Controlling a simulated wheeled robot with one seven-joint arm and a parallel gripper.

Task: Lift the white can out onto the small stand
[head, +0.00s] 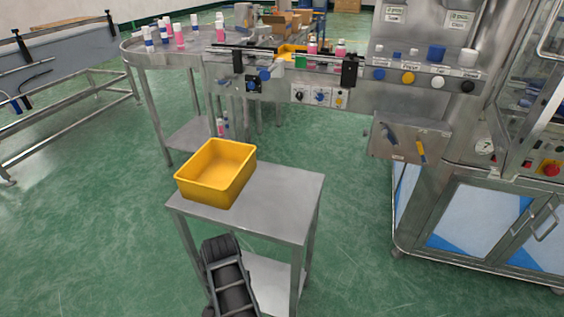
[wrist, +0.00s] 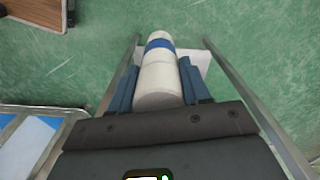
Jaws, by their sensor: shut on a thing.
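In the wrist view, my gripper (wrist: 159,65) has its two blue-grey fingers on either side of a white can (wrist: 157,82) with a blue band near its far end. The gripper is shut on the can. In the head view, a small metal stand (head: 280,200) with a flat top and a lower shelf stands in front of me. A yellow bin (head: 206,192) sits on the left part of its top. My fingers and the held can do not show in the head view.
A round metal table (head: 190,62) with several bottles stands at the back left. A steel machine (head: 470,190) with knobs and a control box stands at the right. The right part of the stand's top is clear. Metal rails (wrist: 245,100) flank the can in the wrist view.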

